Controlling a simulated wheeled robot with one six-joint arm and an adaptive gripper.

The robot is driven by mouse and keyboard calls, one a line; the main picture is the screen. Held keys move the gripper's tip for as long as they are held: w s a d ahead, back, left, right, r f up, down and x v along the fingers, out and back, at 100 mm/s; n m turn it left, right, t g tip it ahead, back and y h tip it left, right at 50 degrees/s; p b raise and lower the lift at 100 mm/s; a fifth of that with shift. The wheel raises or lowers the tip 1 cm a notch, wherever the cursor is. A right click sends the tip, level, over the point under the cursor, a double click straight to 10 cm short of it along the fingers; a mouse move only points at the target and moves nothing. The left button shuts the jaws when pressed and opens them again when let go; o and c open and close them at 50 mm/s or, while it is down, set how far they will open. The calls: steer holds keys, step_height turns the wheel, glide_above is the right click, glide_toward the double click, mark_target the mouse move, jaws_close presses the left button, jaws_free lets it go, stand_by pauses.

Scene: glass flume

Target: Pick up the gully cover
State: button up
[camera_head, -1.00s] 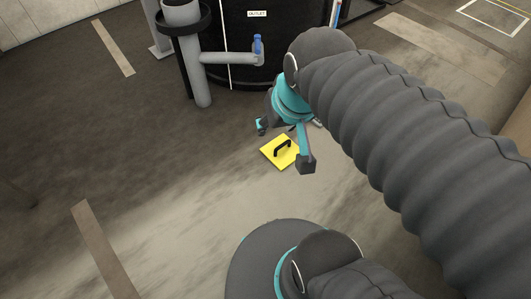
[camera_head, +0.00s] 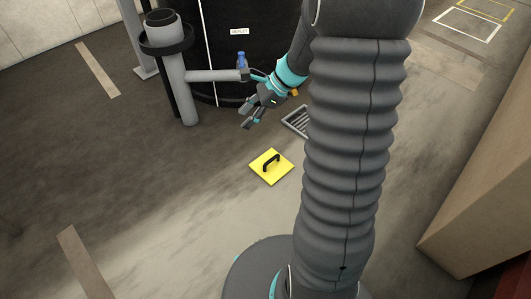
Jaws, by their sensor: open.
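The gully cover is a yellow square plate (camera_head: 260,176) with a black arched handle, in the middle of the head view. It lies on the floor, its handle on top. My gripper (camera_head: 247,116) is beyond the cover and a little to its left, near the tank and the outlet pipe. Its fingers are apart with nothing between them, and a clear gap separates them from the cover. A grey slotted grate (camera_head: 297,121) lies in the floor beyond the cover, to its right. My arm hides part of the grate.
A black tank (camera_head: 228,60) marked OUTLET stands at the back. A grey pipe (camera_head: 213,76) with a blue valve handle (camera_head: 242,61) joins an upright post (camera_head: 186,98). A large tan block (camera_head: 485,190) stands at the right. The floor left of the cover is clear.

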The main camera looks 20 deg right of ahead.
steer(key=w+d+f+m+t+y, duration=0.15)
steer(key=w+d+f+m, duration=0.25)
steer(key=d+f+m, duration=0.45)
steer(key=w+d+f+m+t+y, duration=0.1)
steer(key=w+d+f+m+t, duration=0.4)
steer(key=f, duration=0.7)
steer(key=s+d+f+m, duration=0.2)
steer(key=d+f+m, duration=0.2)
steer(key=f+m, duration=0.45)
steer(key=m+t+h, duration=0.3)
steer(key=m, duration=0.4)
glide_toward(272, 158)
steer(key=x, duration=0.2)
steer(key=f+x, duration=0.1)
steer(key=x, duration=0.2)
steer(key=shift+d+f+b, duration=0.1)
steer(key=shift+d+b, duration=0.1)
steer(key=shift+b, duration=0.15)
steer(key=x, duration=0.4)
steer(key=shift+a, duration=0.45)
steer(key=shift+w+a, duration=0.15)
steer(key=shift+w, duration=0.2)
jaws_close()
